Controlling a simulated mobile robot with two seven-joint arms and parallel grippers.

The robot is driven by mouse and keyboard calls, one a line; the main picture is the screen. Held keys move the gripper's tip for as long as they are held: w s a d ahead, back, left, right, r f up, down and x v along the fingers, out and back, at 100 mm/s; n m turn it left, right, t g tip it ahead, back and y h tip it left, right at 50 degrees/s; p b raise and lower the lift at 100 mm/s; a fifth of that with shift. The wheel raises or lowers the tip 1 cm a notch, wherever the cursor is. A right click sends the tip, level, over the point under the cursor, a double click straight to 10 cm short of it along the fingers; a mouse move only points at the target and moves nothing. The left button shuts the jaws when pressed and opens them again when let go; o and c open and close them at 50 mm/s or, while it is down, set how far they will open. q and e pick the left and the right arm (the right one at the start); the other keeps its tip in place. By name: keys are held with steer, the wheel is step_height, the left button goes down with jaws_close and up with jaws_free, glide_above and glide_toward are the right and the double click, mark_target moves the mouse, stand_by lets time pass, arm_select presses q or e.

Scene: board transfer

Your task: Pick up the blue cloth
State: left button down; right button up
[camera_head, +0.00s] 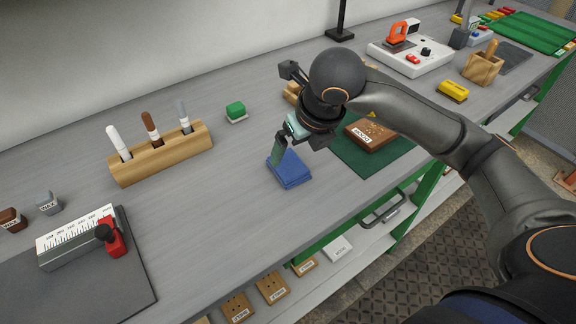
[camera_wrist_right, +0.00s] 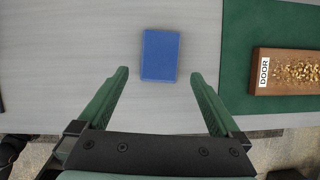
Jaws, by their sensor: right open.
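The blue cloth (camera_head: 290,170) lies folded on the grey bench top, left of a green mat. In the right wrist view the cloth (camera_wrist_right: 160,55) lies flat, a little beyond the fingertips and between their lines. My right gripper (camera_head: 279,150) is just above the cloth in the head view and hides part of its upper edge. In the right wrist view the right gripper (camera_wrist_right: 158,75) is open with nothing between its green fingers. My left gripper is not in view.
A board labelled DOOR (camera_wrist_right: 285,72) with metal bits on it lies on the green mat (camera_wrist_right: 235,55), right of the cloth. A wooden marker holder (camera_head: 165,158) and a green-topped block (camera_head: 236,112) stand left of and behind the cloth. The bench's front edge is close by.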

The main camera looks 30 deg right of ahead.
mark_target(289, 165)
steer(key=x, duration=0.7)
steer(key=shift+w+f, duration=0.1)
steer(key=shift+w, duration=0.05)
steer(key=shift+f, duration=0.25)
stand_by(0.5)
steer(key=shift+c, duration=0.2)
steer(key=c, duration=1.1)
